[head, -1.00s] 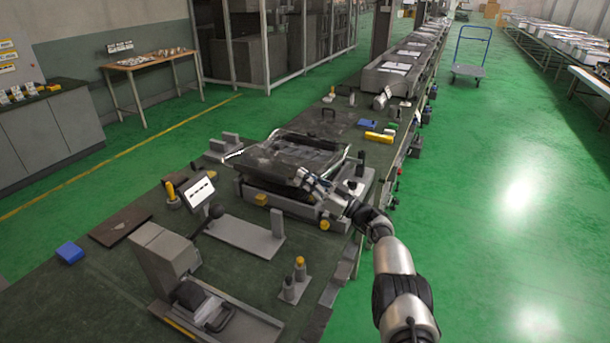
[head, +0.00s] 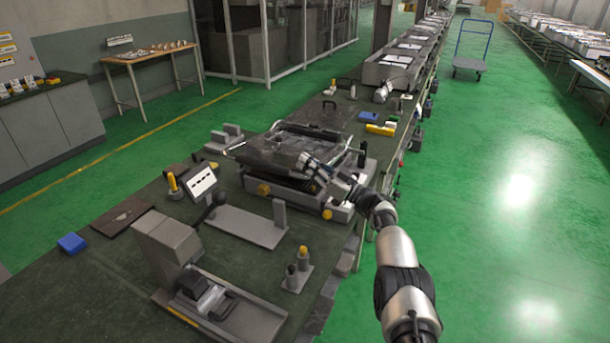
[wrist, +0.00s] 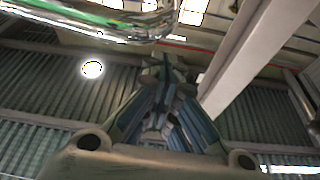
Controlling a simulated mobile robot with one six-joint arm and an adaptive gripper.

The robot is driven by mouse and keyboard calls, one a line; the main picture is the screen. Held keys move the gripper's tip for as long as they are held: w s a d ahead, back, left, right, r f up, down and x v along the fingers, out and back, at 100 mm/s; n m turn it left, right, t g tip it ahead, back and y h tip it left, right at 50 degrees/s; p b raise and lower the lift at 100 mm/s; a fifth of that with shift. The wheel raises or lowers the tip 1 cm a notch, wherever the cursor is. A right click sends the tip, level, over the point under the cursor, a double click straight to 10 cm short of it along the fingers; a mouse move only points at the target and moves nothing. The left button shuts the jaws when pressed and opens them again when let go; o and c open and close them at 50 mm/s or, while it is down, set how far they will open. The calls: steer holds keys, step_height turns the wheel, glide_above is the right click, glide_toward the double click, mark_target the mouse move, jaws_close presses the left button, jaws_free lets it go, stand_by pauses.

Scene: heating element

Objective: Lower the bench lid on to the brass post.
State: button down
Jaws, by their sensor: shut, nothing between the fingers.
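The bench lid (head: 268,152) is a dark grey plate over a low boxy fixture in the middle of the bench, slightly tilted in the head view. My gripper (head: 308,163) is at the lid's right front edge, seemingly against or just under it; contact is unclear. In the wrist view, my gripper (wrist: 165,85) points up with its fingers shut and nothing between them. A shiny curved edge (wrist: 110,28), perhaps of the lid, crosses the top left there. I cannot make out a brass post under the lid; the lid and my arm hide much of that area.
Yellow knobs (head: 327,214) sit on the fixture's front. Green floor (head: 500,220) is clear to the right.

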steer(key=d+r+p+v, duration=0.1)
steer(key=p+v, duration=0.4)
steer(key=v, duration=0.4)
steer(key=s+a+r+m+g+h, duration=0.25)
steer(key=a+r+g, duration=0.2)
steer(key=r, duration=0.65)
steer(key=s+r+m+g+h, duration=0.1)
steer(key=s+r+h, duration=0.25)
steer(key=s, duration=0.45)
steer(key=s+r+m+g+h, duration=0.1)
steer(key=s+r+m+h, duration=0.2)
steer(key=s, duration=0.5)
steer(key=s+d+r+m+h, duration=0.1)
steer(key=s+d+h, duration=0.2)
steer(key=s, duration=0.6)
steer(key=s+d+m+h, duration=0.1)
steer(key=s+d+h, duration=0.15)
steer(key=s, duration=0.75)
steer(key=s+d+f+m+t+h, duration=0.1)
steer(key=s+d+f+m+h, duration=0.1)
steer(key=s+d, duration=0.2)
steer(key=s+d+f+m+t+h, duration=0.1)
steer(key=s+d+f+h, duration=0.2)
steer(key=s, duration=0.8)
steer(key=shift+s+d+f+m, duration=0.2)
steer(key=shift+d+f+m, duration=0.15)
steer(key=shift+d, duration=0.6)
